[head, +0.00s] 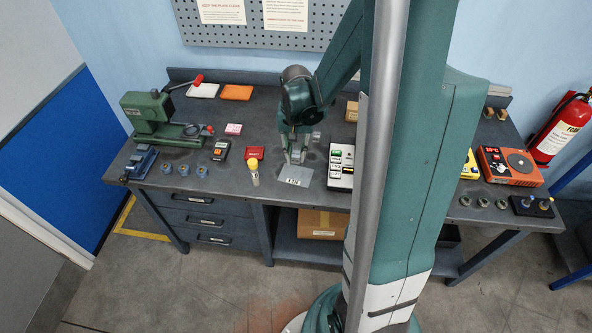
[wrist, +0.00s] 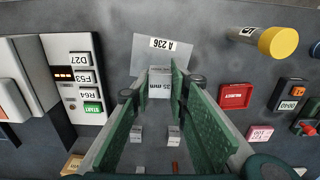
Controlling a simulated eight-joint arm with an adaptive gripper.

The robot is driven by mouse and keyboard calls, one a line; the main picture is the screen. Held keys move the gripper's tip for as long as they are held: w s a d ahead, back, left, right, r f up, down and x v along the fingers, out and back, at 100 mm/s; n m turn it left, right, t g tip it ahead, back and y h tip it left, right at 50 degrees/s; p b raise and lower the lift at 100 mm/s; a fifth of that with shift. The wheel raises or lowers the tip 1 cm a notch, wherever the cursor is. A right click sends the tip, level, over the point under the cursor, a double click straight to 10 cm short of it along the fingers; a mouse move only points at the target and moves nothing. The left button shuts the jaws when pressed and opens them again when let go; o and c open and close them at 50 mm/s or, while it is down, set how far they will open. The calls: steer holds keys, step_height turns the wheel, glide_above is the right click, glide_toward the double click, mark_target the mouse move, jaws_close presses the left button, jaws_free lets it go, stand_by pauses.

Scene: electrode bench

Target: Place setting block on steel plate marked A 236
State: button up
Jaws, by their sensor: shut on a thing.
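The steel plate (head: 302,171) lies flat near the bench's front edge, its label reading A 236 in the wrist view (wrist: 145,54). My gripper (head: 295,157) points down at the plate's back edge. In the wrist view my gripper (wrist: 160,82) has its green pads shut on a grey setting block (wrist: 159,90) marked 35 mm. The block overlaps the plate's near edge in that view; I cannot tell whether it touches the plate. Two small labelled blocks (wrist: 136,135) (wrist: 173,136) show farther down between the fingers, apart from the held block.
A control box with buttons (head: 341,166) stands right of the plate. A yellow-topped cylinder (head: 254,166) and a red box (head: 254,152) stand left of it. A green press (head: 148,112) is at the far left. The bench front edge is close to the plate.

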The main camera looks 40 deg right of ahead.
mark_target(296, 161)
steer(key=shift+f, duration=1.9)
steer(key=shift+f, duration=2.1)
steer(key=shift+f+b, duration=0.15)
steer(key=shift+b, duration=0.25)
steer(key=o, duration=1)
steer(key=shift+o, duration=0.2)
steer(key=shift+r, duration=0.25)
steer(key=shift+r+p, duration=0.6)
steer(key=shift+r, duration=5.3)
